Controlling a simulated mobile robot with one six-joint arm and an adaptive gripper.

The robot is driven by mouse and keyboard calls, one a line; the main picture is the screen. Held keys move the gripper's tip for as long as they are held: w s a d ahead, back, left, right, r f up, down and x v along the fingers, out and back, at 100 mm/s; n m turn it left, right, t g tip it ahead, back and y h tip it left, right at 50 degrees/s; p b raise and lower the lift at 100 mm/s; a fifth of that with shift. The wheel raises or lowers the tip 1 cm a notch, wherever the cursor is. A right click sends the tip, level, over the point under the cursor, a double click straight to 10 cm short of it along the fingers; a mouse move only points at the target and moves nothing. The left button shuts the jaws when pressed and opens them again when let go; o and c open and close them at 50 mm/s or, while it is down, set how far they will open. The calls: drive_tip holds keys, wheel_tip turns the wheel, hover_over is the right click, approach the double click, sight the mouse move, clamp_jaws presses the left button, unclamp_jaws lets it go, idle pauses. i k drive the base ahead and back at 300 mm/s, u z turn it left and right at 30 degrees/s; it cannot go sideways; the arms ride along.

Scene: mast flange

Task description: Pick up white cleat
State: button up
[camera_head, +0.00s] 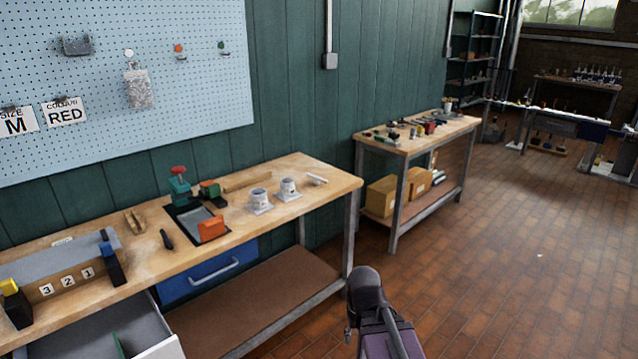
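A small white piece (316,180), which looks like the white cleat, lies near the right end of the near wooden workbench (325,195). It is too small to make out its exact shape. It lies apart from the two white cups or rings to its left. Part of my own arm shows at the bottom centre, in front of the bench's right end and well away from the white piece. My gripper's fingers cannot be made out in this view.
Left of the white piece stand two white cup-like parts (260,201) on square bases, a wooden strip, a red-topped green tool (179,187) and an orange block (211,228). A drawer (147,329) stands open at lower left. Brick floor right of the bench is clear.

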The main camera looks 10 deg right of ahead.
sight(317, 181)
drive_tip(key=z, duration=1.2)
drive_tip(key=k, duration=0.1)
drive_tip(key=u, duration=2.95)
drive_tip(key=i, duration=1.05)
drive_tip(key=z, duration=0.45)
